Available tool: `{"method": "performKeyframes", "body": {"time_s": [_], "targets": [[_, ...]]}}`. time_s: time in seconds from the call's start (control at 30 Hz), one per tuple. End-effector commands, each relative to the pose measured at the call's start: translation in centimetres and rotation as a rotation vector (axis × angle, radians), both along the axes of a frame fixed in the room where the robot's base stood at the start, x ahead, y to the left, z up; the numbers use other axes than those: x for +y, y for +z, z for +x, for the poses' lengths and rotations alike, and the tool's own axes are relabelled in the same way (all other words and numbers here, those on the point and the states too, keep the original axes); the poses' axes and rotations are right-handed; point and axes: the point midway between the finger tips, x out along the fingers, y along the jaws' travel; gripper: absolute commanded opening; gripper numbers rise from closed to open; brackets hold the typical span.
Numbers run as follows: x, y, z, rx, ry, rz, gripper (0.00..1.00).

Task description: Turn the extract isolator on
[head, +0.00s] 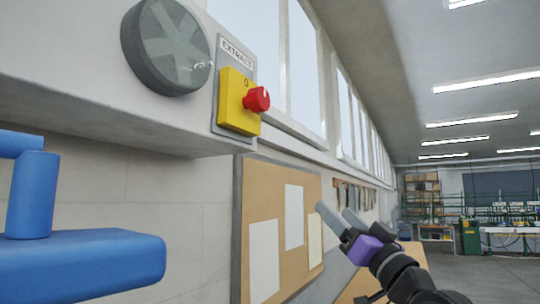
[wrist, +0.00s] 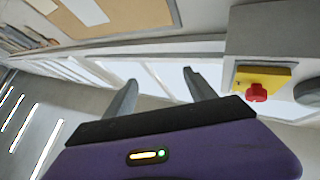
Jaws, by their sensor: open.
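The extract isolator is a yellow box (head: 229,99) with a red rotary knob (head: 257,99), on a grey plate labelled EXTRACT high on the wall in the head view. A 0 shows above the knob, and a small pale mark on the knob seems to point up towards it. In the wrist view, the yellow box (wrist: 282,74) and red knob (wrist: 257,93) are at the right. My gripper (head: 335,211) is open and empty, below and right of the isolator in the head view. In the wrist view its fingers (wrist: 159,76) are left of the knob, not touching it.
A round grey fan or vent (head: 166,46) is left of the isolator. A blue machine part (head: 80,264) fills the lower left. A pinboard with papers (head: 267,190) hangs below. Windows (head: 305,75) run along the wall. Open space lies to the right.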

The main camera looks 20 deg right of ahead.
Motion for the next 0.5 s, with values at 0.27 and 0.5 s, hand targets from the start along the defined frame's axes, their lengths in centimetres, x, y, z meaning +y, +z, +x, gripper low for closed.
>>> {"method": "performKeyframes", "body": {"time_s": [0.27,0.5], "targets": [[2.4,14.8,-1.6,0.015,0.154,-0.123,0.65],[7.2,23.6,-5.2,0.118,0.315,-0.307,0.65]]}}
